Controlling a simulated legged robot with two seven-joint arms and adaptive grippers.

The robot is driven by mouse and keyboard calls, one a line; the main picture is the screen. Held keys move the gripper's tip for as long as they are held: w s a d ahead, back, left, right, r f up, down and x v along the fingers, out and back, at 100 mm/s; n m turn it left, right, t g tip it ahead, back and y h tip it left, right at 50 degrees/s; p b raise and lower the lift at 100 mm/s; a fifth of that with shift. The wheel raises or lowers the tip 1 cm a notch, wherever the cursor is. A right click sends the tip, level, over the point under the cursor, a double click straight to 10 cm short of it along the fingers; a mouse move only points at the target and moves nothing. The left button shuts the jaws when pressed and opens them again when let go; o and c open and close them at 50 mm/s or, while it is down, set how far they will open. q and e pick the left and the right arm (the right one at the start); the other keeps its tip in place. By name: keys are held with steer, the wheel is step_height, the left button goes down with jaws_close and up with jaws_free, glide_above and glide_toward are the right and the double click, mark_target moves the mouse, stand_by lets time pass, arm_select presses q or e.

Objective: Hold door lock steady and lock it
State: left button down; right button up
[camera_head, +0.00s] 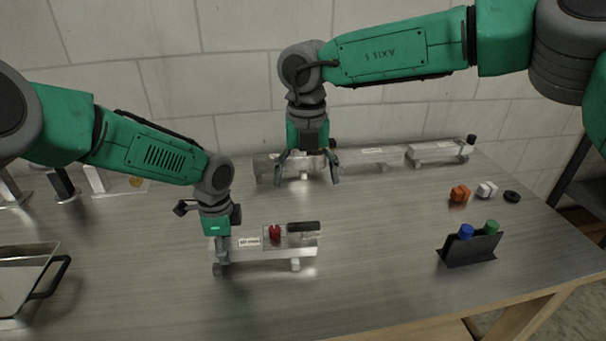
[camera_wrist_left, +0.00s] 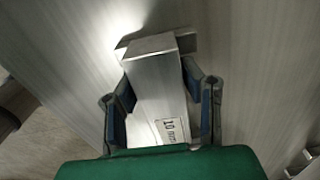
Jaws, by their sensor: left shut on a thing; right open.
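The door lock (camera_head: 265,250) is an aluminium bar on small feet at the front middle of the table, with a label, a red part (camera_head: 275,232) and a black handle (camera_head: 304,227) on top. My left gripper (camera_head: 221,258) is shut on its left end. In the left wrist view the fingers (camera_wrist_left: 160,80) sit on both sides of the labelled bar (camera_wrist_left: 152,85). My right gripper (camera_head: 307,178) is open, pointing down in front of another aluminium unit (camera_head: 350,158) at the back. Whether it touches that unit cannot be told.
A similar unit with a black knob (camera_head: 440,152) stands at the back right. An orange block (camera_head: 460,193), a white block (camera_head: 487,189) and a black ring (camera_head: 512,197) lie right. A black holder (camera_head: 470,250) has blue and green-topped items. A metal tray (camera_head: 22,285) stands left.

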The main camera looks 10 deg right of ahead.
arm_select(q)
steer(key=c, duration=1)
jaws_free()
steer(key=shift+o, duration=0.2)
